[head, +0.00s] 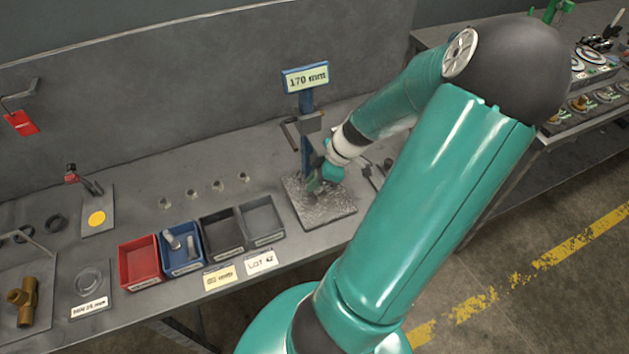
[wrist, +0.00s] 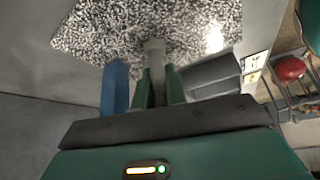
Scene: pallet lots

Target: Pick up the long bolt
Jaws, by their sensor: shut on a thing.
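My gripper (head: 316,184) is low over the speckled plate (head: 335,206) of the blue-post height gauge, whose display (head: 306,78) reads 170 mm. In the wrist view my gripper (wrist: 159,76) has its green fingers closed around a pale grey bolt (wrist: 154,48). One end of the bolt points toward the speckled plate; I cannot tell whether it touches. The fingers hide part of the bolt, and it is too small to make out in the head view. The gauge's blue post stands close beside my gripper.
Red (head: 140,262), blue (head: 181,266), black (head: 220,252) and grey (head: 260,235) bins stand left of the plate. Grey bolts (head: 190,247) are in the blue bin. A brass fitting (head: 24,300) lies far left.

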